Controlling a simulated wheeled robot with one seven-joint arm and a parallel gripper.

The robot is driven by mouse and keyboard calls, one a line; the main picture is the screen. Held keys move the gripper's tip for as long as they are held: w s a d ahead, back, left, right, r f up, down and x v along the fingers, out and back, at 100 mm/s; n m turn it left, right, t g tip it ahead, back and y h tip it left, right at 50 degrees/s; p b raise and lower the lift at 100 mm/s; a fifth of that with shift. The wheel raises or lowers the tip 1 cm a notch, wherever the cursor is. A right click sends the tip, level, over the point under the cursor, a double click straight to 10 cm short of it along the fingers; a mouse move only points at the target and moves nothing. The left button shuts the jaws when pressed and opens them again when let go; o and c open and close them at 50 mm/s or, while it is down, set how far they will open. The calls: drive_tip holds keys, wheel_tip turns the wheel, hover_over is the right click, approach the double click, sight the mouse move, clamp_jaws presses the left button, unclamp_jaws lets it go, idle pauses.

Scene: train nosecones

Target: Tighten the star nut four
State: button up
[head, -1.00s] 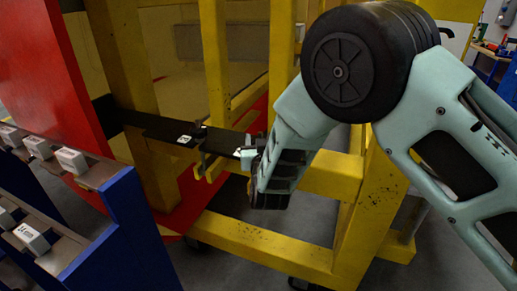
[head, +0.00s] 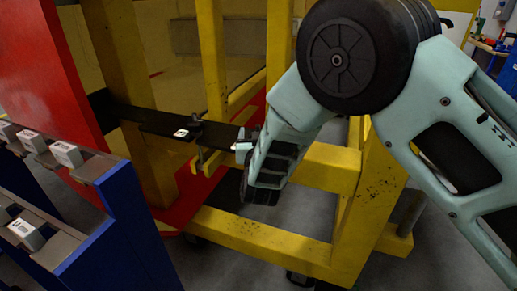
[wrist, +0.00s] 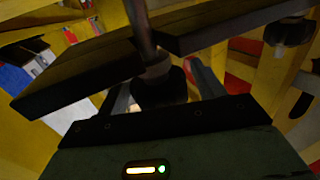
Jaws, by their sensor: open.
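In the wrist view, a dark star nut (wrist: 160,88) sits on a metal rod under a dark bar (wrist: 80,72). My gripper (wrist: 163,92) is open, with one finger on each side of this nut. I cannot tell whether either finger touches it. A second dark knob (wrist: 290,32) hangs from a bar at the upper right. In the head view, my gripper (head: 244,148) is at the right end of the black bar (head: 150,122) on the yellow frame. My own arm hides much of that area, and the number on the nut is not readable.
The yellow frame (head: 265,237) surrounds the bar, with posts close to my arm. A red panel (head: 45,70) stands at left. A blue rack (head: 130,220) with several grey-white blocks (head: 67,153) is at the front left. Open grey floor shows below the frame.

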drive_tip(key=s+b, duration=0.3)
drive_tip(key=s, duration=1.3)
drive_tip(key=shift+s+d+b, duration=0.3)
drive_tip(key=shift+s+d, duration=0.1)
drive_tip(key=shift+d, duration=0.05)
drive_tip(key=s+a+n+g+y, duration=0.25)
drive_tip(key=s+g+y, duration=0.25)
drive_tip(key=g, duration=0.4)
drive_tip(key=s+d+n+g+h, duration=0.4)
drive_tip(key=s+d+g, duration=0.5)
drive_tip(key=s+d, duration=0.8)
drive_tip(key=shift+s+d+r+h, duration=0.2)
drive_tip(key=shift+s+r+h, duration=0.15)
drive_tip(key=shift+s+h, duration=0.25)
drive_tip(key=shift+w+n, duration=0.1)
drive_tip(key=shift+n, duration=0.15)
